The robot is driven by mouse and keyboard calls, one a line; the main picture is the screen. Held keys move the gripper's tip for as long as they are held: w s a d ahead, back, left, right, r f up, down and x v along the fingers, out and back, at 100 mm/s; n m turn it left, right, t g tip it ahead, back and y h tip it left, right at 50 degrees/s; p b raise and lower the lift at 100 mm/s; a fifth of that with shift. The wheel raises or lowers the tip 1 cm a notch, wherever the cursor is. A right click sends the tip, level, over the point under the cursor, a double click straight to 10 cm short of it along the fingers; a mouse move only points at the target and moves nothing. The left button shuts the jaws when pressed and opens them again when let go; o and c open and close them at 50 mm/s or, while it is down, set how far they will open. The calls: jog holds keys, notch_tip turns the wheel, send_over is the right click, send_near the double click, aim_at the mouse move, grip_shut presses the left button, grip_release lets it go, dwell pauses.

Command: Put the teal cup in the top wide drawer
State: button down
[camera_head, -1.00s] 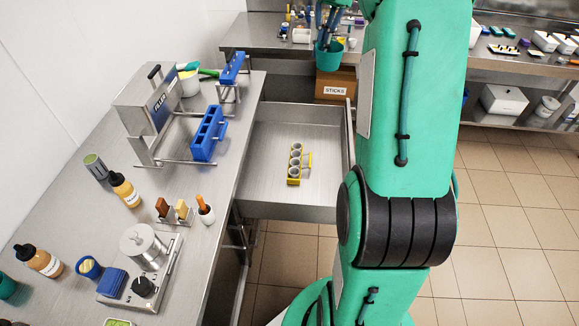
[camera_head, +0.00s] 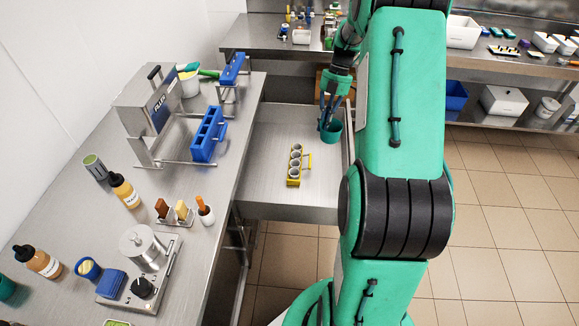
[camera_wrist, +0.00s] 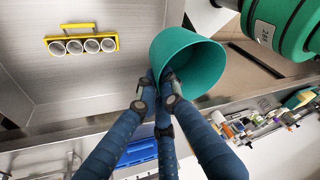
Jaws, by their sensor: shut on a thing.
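The teal cup (camera_head: 331,132) hangs from my gripper (camera_head: 329,121) over the right part of the open wide drawer (camera_head: 262,155). In the wrist view my gripper (camera_wrist: 160,82) is shut on the rim of the teal cup (camera_wrist: 188,60), and the cup's open mouth shows. The drawer is pulled out, a shallow steel tray with a bare floor around a yellow rack. How high the cup is above the drawer floor I cannot tell exactly.
A yellow rack (camera_head: 305,163) with several small white cups stands in the drawer's middle. The steel bench (camera_head: 160,260) on the left holds bottles, a blue block (camera_head: 207,135) and a filler machine (camera_head: 150,105). The drawer's right wall (camera_head: 346,150) is close to the cup.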

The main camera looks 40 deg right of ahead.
send_over(314, 194)
jog(key=d, duration=0.1)
notch_tip(314, 194, down, 27)
jog(key=shift+w+d+f, duration=0.1)
jog(key=shift+w+d, duration=0.05)
jog(key=shift+w, duration=0.1)
jog(key=shift+f+b, duration=0.7)
jog(key=shift+f, duration=2.4)
jog(key=shift+f+b, duration=0.5)
jog(key=shift+f, duration=1.4)
jog(key=shift+f, duration=0.1)
